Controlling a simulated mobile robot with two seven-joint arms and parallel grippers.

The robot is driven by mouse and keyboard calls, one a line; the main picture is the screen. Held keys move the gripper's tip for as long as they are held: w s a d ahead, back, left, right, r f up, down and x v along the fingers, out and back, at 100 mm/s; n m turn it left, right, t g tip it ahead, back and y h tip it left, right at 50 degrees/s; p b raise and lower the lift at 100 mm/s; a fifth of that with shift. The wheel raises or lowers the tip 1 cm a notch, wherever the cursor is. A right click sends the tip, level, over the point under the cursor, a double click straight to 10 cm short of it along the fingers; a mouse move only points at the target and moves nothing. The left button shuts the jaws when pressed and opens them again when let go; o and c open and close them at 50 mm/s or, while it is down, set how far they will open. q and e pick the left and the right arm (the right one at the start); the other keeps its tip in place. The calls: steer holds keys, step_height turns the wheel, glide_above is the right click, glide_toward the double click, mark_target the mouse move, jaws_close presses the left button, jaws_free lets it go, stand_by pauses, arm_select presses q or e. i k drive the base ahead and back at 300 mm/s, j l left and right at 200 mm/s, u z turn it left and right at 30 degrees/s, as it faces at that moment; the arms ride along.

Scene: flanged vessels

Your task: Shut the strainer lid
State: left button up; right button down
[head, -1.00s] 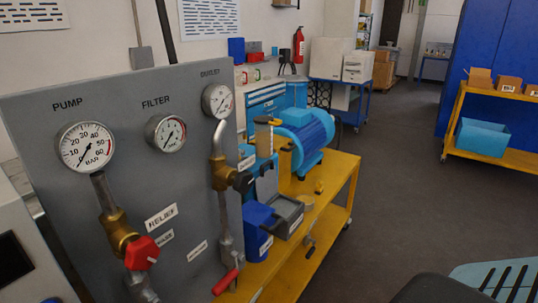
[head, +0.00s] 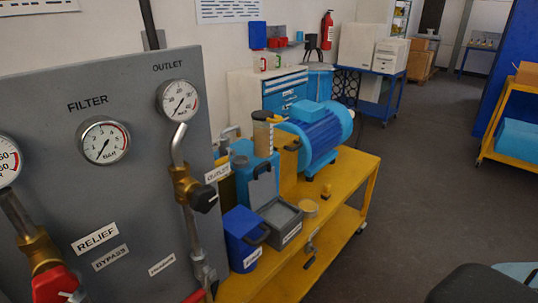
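A small grey box (head: 284,219) with a pale label on its front stands on the yellow bench. Its flat grey lid (head: 262,187) stands up, nearly upright, at the back edge, so the box is open. I take this to be the strainer, but its label is too small to read. Neither of my grippers shows in the head view.
A blue container (head: 240,240) stands left of the box, by the grey gauge panel (head: 60,130). A blue motor (head: 318,130) and a blue tank (head: 253,163) stand behind on the yellow bench (head: 345,195).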

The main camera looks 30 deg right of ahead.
mark_target(261, 189)
steer(key=i+l, duration=0.1)
steer(key=l, duration=0.5)
steer(key=i+l, duration=0.1)
steer(key=l, duration=0.55)
